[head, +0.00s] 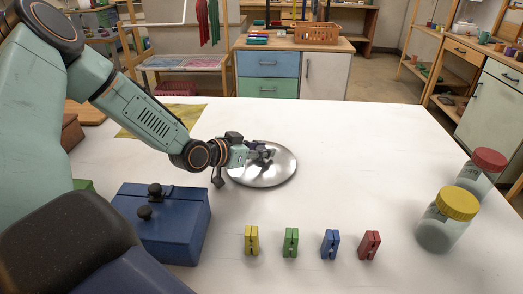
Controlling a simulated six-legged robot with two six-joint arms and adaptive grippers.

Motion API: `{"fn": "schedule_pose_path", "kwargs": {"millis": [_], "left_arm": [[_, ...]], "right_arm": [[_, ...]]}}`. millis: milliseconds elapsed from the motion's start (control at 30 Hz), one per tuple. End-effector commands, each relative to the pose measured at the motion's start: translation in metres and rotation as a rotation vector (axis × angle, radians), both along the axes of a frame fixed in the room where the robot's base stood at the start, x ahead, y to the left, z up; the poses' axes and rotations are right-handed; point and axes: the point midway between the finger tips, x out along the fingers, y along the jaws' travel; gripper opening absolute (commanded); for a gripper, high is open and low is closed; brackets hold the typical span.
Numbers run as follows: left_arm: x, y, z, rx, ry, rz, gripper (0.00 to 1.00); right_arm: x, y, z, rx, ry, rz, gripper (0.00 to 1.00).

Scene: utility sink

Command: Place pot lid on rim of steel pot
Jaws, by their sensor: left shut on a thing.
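A round shiny steel pot lid (272,177) is at the middle of the white table, lying roughly level. My left gripper (262,153) reaches in from the left and is shut on the lid at its top middle. The fingers cover the grasped part, so the knob does not show clearly. I cannot tell whether the lid touches the table or is held just above it. No steel pot can be made out in this view. My right gripper is not in view.
A blue box (165,222) with black knobs stands at left. Yellow, green, blue and red clips (330,244) line the front. Two jars, yellow-lidded (436,235) and red-lidded (481,172), stand at right. The table (365,150) is clear behind and right of the lid.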

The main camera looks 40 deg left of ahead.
Motion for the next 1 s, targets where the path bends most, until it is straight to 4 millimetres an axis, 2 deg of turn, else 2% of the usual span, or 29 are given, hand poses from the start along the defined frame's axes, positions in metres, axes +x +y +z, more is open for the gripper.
{"fn": "schedule_pose_path", "kwargs": {"millis": [133,167,400,767,1000], "left_arm": [[0.0,0.0,-0.005,0.0,-0.001,0.0,0.0],[0.0,0.0,-0.004,0.0,0.0,0.0,0.32],[0.0,0.0,-0.004,0.001,0.001,0.001,0.52],[0.0,0.0,-0.002,0.001,0.001,0.001,0.52],[-0.016,0.005,0.01,-0.006,0.001,0.006,0.52]], "right_arm": [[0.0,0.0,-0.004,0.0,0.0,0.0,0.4],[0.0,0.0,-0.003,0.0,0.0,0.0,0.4],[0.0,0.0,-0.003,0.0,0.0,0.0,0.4],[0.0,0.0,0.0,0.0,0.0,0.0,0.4],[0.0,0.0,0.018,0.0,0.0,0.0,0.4]]}}
